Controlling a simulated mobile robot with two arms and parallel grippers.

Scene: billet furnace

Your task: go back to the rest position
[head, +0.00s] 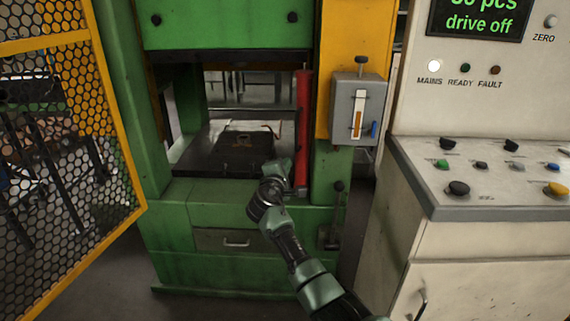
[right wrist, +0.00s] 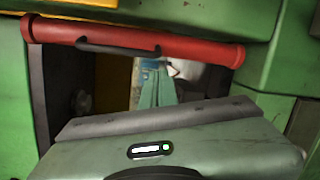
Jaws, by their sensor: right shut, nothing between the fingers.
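My right arm reaches from the bottom of the head view toward the opening of the green press (head: 225,215). My right gripper (head: 282,165) is at the front right of the opening, close to the lower end of an upright red bar (head: 303,130). In the right wrist view, the fingers of the right gripper (right wrist: 156,90) are together with nothing seen between them. The red bar (right wrist: 130,40) with a black handle crosses the top of that view, beyond the gripper body. My left gripper is not in view.
A dark block (head: 243,142) lies on the press bed (head: 200,160). A yellow mesh guard (head: 125,135) stands open at the left. A grey lever box (head: 345,110) is right of the opening. A control desk (head: 440,205) with several buttons stands at the right, below a screen reading "drive off".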

